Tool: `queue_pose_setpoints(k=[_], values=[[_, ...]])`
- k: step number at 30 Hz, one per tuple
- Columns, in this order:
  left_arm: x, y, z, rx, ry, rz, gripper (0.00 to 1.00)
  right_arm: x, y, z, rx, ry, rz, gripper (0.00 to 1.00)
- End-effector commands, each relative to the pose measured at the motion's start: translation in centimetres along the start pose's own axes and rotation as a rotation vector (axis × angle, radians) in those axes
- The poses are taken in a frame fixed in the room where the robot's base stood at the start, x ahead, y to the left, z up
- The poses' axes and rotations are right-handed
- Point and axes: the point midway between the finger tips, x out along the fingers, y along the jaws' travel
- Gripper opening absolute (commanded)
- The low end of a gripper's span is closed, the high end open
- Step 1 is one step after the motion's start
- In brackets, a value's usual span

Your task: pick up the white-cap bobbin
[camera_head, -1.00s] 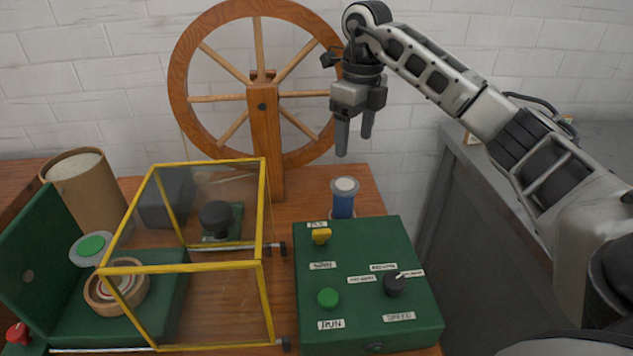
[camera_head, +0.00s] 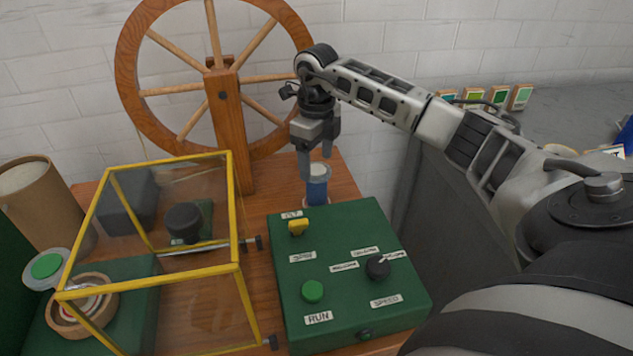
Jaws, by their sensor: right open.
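The white-cap bobbin (camera_head: 317,190) stands upright on the wooden table, just behind the green control box. It has a blue body and a pale cap. My right gripper (camera_head: 317,166) points down at the bobbin, its fingers open. One finger is at the left of the cap and the other is at or behind its right side. I cannot tell whether either finger touches it. The bobbin's base is partly hidden by the control box. My left gripper is not in view.
The green control box (camera_head: 350,265) with knobs stands in front of the bobbin. A yellow-framed clear guard (camera_head: 236,215) is at the left. A wooden spinning wheel (camera_head: 222,120) rises behind. A cardboard tube (camera_head: 40,205) is at far left.

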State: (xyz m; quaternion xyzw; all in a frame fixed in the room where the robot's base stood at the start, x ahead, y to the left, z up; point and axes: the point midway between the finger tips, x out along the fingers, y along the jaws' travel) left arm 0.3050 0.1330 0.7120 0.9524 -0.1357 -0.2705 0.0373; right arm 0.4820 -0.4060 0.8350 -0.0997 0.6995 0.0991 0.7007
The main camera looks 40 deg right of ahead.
Motion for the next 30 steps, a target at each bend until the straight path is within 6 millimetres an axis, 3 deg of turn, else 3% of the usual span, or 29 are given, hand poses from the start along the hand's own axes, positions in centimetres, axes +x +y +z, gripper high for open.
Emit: queue_pose_setpoints(k=[6, 15, 19, 30], values=[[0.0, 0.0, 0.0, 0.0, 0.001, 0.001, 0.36, 3.3, 0.1, -0.2, 0.001, 0.004, 0.002, 0.69], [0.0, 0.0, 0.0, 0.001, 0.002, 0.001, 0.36, 3.9, 0.1, -0.1, 0.0, 0.001, 0.001, 0.69], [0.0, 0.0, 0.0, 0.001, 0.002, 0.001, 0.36, 3.8, 0.1, -0.1, 0.0, 0.001, 0.001, 0.36], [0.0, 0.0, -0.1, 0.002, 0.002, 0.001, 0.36, 3.1, 0.1, -0.1, 0.0, -0.001, -0.001, 0.34]])
